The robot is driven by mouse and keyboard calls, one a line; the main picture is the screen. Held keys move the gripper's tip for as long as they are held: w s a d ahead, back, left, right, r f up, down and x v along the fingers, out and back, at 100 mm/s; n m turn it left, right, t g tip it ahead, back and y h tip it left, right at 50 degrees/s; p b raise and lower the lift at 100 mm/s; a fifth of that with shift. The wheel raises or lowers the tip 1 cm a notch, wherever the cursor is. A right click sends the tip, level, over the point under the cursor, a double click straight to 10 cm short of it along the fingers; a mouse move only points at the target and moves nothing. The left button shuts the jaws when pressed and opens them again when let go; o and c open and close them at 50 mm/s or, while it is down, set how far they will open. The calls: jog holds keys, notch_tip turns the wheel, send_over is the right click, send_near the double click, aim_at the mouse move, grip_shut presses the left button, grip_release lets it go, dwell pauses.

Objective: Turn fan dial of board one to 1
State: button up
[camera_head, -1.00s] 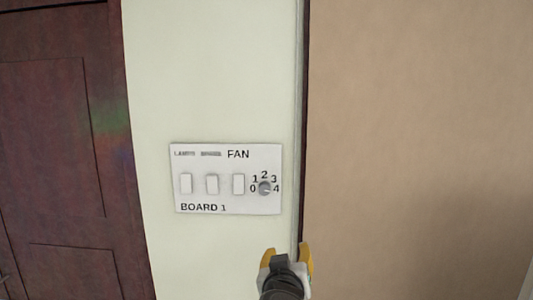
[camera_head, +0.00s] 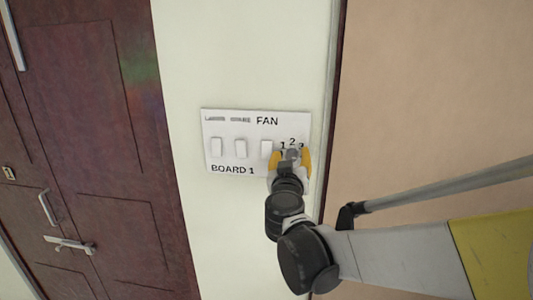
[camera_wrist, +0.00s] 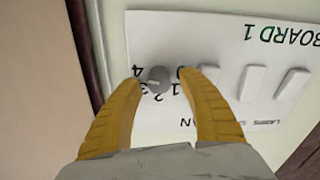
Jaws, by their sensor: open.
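The white switch panel labelled BOARD 1 (camera_head: 230,158) is on the pale wall; the wrist view shows it upside down (camera_wrist: 195,28). Its grey round fan dial (camera_wrist: 159,79) has numbers 0 to 4 around it. In the head view the dial is mostly covered by my gripper (camera_head: 290,158). My gripper's yellow fingers are open, with the dial between and slightly beyond the fingertips in the wrist view (camera_wrist: 160,84). I cannot tell whether either finger touches the dial. The dial's exact setting is hard to read.
Three white rocker switches, the nearest (camera_head: 267,149) beside the dial, sit on the panel. A dark wooden door (camera_head: 90,120) is to the left. A dark-edged tan surface (camera_head: 430,90) lies right of the panel.

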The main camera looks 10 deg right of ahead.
jog(key=shift+w+d, duration=0.15)
jog(key=shift+w, duration=0.2)
grip_shut()
